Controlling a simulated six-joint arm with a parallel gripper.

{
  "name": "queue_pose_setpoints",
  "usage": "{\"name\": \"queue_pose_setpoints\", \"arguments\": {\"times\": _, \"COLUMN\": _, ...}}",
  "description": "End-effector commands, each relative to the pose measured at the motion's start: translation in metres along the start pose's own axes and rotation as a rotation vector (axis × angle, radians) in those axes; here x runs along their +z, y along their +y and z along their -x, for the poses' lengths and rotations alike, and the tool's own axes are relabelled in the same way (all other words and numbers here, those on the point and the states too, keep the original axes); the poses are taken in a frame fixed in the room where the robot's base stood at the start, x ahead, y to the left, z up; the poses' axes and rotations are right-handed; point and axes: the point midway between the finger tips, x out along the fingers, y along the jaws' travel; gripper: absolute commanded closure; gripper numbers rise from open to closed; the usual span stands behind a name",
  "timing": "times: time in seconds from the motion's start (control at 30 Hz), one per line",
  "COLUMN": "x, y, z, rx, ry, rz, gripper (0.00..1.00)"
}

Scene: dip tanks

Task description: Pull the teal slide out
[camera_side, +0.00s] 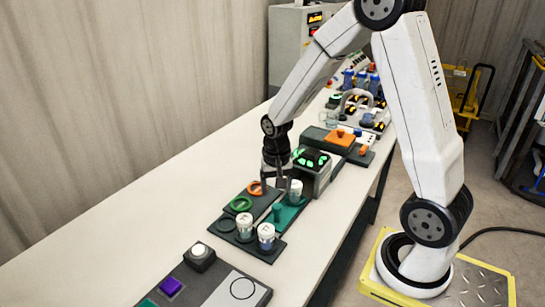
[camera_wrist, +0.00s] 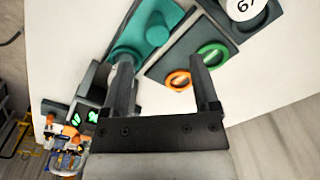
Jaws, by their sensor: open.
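The teal slide (camera_side: 291,213) is a flat bar with a round upright knob (camera_side: 277,211), lying by the dark racks on the bench. In the wrist view the teal slide (camera_wrist: 178,13) runs diagonally at the top, with its knob (camera_wrist: 157,31) beyond my fingertips. My gripper (camera_side: 281,183) is open, pointing down above the racks near the orange ring (camera_side: 255,187). In the wrist view my gripper (camera_wrist: 160,67) has nothing between its fingers. My left finger there covers part of the slide's near end. The exact gap between fingers and knob cannot be told.
A white cup (camera_side: 295,188) stands by the slide's far end. Two more cups (camera_side: 245,226) (camera_side: 266,234) stand in the near rack. A green ring (camera_side: 240,204) lies beside the orange one. A box with green lights (camera_side: 313,166) stands behind. The bench's left side is clear.

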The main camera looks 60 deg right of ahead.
Motion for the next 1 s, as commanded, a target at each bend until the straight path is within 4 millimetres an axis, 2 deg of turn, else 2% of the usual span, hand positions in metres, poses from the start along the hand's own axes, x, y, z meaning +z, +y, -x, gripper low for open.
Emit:
{"name": "queue_pose_setpoints", "arguments": {"times": 0.2, "x": 0.0, "y": 0.0, "z": 0.013, "rx": 0.0, "ry": 0.0, "rz": 0.0, "gripper": 0.22}}
{"name": "queue_pose_setpoints", "arguments": {"times": 0.67, "x": 0.002, "y": -0.001, "z": 0.016, "rx": -0.002, "ry": 0.003, "rz": 0.014, "gripper": 0.22}}
{"name": "queue_pose_setpoints", "arguments": {"times": 0.83, "x": 0.018, "y": -0.006, "z": 0.02, "rx": -0.017, "ry": 0.031, "rz": 0.119, "gripper": 0.22}}
{"name": "queue_pose_setpoints", "arguments": {"times": 1.0, "x": 0.05, "y": -0.013, "z": 0.027, "rx": -0.045, "ry": 0.088, "rz": 0.333, "gripper": 0.22}}
